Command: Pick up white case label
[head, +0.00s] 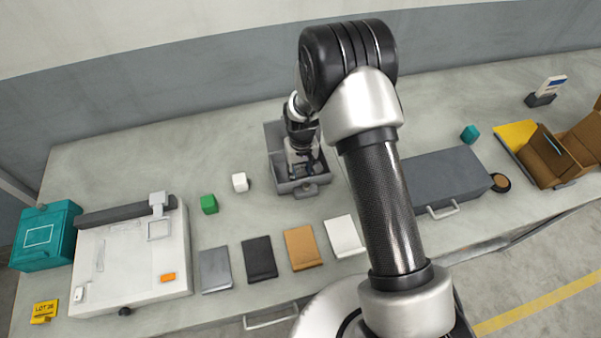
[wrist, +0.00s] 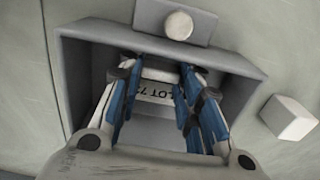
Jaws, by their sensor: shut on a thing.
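In the head view my gripper (head: 302,168) is inside the grey box (head: 302,189) near the middle of the table. The label cannot be made out clearly there.
The box walls (wrist: 75,85) stand close around my fingers. A white cube (head: 240,183) and a green cube (head: 209,204) lie left of the box. Several flat cases, including a white one (head: 344,237), lie in front. A grey case (head: 440,178) stands right.

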